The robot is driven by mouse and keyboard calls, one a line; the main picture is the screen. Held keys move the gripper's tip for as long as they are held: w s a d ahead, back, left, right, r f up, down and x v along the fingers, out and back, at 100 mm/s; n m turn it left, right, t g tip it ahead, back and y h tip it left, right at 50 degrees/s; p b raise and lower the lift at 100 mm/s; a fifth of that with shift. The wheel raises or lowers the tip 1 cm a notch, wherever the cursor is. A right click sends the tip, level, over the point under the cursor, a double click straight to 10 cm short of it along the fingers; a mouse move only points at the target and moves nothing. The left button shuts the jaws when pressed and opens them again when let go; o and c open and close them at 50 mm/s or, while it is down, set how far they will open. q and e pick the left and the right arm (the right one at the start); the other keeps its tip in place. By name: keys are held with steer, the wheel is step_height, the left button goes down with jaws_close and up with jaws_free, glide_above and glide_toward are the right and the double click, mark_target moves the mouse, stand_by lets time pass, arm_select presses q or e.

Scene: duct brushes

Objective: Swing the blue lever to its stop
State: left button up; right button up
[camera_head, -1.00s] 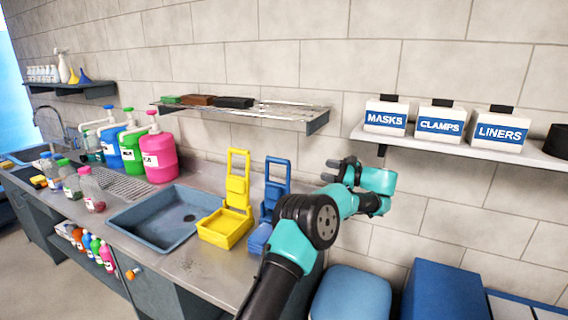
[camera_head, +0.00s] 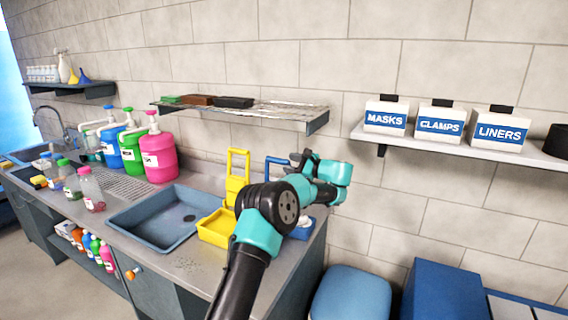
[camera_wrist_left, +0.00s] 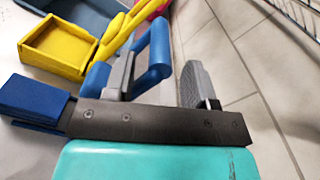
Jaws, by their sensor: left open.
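The blue lever (camera_head: 271,161) has an upright looped handle behind my left arm in the head view. Its lower part is mostly hidden by the arm; a bit of its blue base (camera_head: 306,224) shows at right. My left gripper (camera_head: 301,158) is open at the handle. In the left wrist view, the blue handle (camera_wrist_left: 158,48) stands between the two fingers of my left gripper (camera_wrist_left: 158,82), with one finger close beside or inside the loop. Contact cannot be told. The blue base (camera_wrist_left: 35,100) lies at the left there. My right gripper is not in view.
A yellow lever with tray (camera_head: 214,228) stands just left of the blue one, beside the sink (camera_head: 150,228). A wire shelf (camera_head: 290,112) hangs above. The tiled wall is close behind.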

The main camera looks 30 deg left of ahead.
mark_target(284, 161)
arm_select(q)
steer(key=shift+s+a, duration=0.15)
steer(key=shift+a, duration=1.5)
jaws_close()
